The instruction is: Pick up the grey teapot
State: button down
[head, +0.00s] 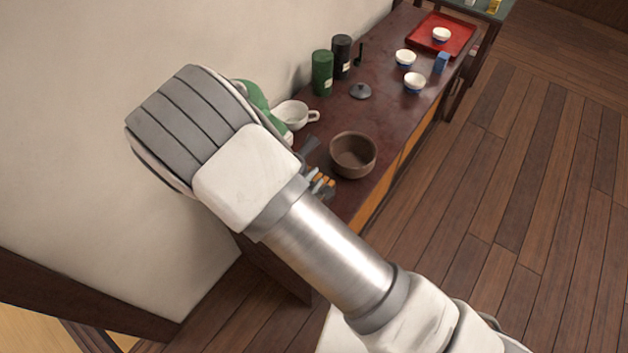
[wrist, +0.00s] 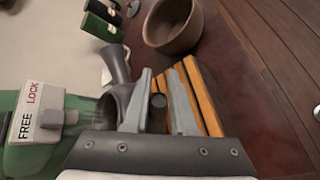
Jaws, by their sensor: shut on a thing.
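The grey teapot (wrist: 118,66) is mostly hidden by my gripper in the wrist view. A dark grey tapering part of it sticks up left of the fingers, and a rounded dark grey end (wrist: 158,101) shows between them. In the head view only a small grey piece of the teapot (head: 310,144) shows beside my wrist. My gripper (wrist: 163,82) has its two light grey fingers closed on the teapot, on what looks like its handle. In the head view my arm covers most of this spot. I cannot tell whether the teapot touches the table.
A brown bowl (head: 353,155) stands close by, and orange slats (wrist: 197,95) lie right beside the fingers. A white cup (head: 293,114), a grey lid (head: 360,91), and green (head: 322,73) and black (head: 342,57) canisters stand farther along. The wall is close on the left.

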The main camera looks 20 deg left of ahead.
jog(key=shift+r, duration=0.75)
jog(key=s+b, duration=0.2)
jog(key=s, duration=1.5)
jog(key=shift+s+a, duration=0.3)
jog(key=shift+s, duration=0.1)
jog(key=shift+s, duration=0.2)
